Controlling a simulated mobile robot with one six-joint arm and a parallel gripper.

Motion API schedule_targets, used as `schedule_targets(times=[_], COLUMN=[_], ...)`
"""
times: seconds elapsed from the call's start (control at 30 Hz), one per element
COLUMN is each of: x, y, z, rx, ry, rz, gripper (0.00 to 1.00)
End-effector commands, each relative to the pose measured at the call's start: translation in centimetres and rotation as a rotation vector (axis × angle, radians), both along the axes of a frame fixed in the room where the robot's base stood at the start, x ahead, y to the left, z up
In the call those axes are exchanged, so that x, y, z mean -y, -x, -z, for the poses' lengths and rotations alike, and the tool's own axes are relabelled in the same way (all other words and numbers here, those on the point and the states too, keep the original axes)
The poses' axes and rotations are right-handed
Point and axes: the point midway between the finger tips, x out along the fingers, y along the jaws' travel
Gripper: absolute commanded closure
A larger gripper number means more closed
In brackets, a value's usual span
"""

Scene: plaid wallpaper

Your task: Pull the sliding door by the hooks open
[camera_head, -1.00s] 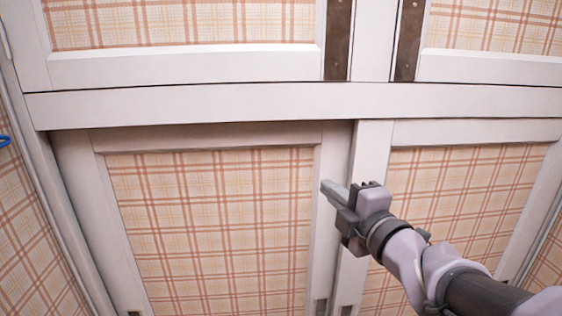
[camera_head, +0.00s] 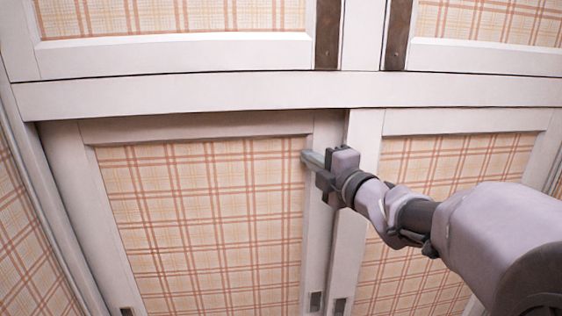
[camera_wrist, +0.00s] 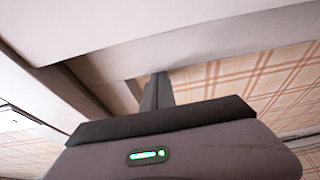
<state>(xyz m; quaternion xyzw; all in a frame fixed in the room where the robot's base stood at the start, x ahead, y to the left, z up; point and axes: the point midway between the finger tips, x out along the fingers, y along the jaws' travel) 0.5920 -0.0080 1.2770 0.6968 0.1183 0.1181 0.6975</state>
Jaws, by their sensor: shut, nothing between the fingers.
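The left lower door panel (camera_head: 205,230) has plaid infill in a white frame. The right lower panel (camera_head: 430,200) stands beside it, and their upright frames meet near the middle. Small dark recessed pulls sit low on these uprights, one on the left panel (camera_head: 315,301) and one on the right panel (camera_head: 339,306). My gripper (camera_head: 306,159) is shut and empty, in front of the left panel's right upright, well above the pulls. In the wrist view its shut fingers (camera_wrist: 157,92) point at the white frame and plaid. I cannot tell whether they touch it.
A white rail (camera_head: 280,97) crosses above the lower panels. Upper plaid doors with brown metal strips (camera_head: 327,35) are above it. Another dark pull (camera_head: 127,312) is at the left panel's lower left. A plaid side wall (camera_head: 30,230) closes the left.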

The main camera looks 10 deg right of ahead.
Motion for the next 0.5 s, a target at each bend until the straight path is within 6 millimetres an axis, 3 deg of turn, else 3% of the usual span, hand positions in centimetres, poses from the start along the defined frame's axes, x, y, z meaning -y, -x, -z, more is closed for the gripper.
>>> schedule_targets(times=[0.27, 0.5], x=[0.2, 4.1], y=[0.0, -0.1], z=[0.0, -0.1], rx=[0.0, 0.0], ry=[0.0, -0.002], rz=[0.001, 0.005], gripper=[1.0, 1.0])
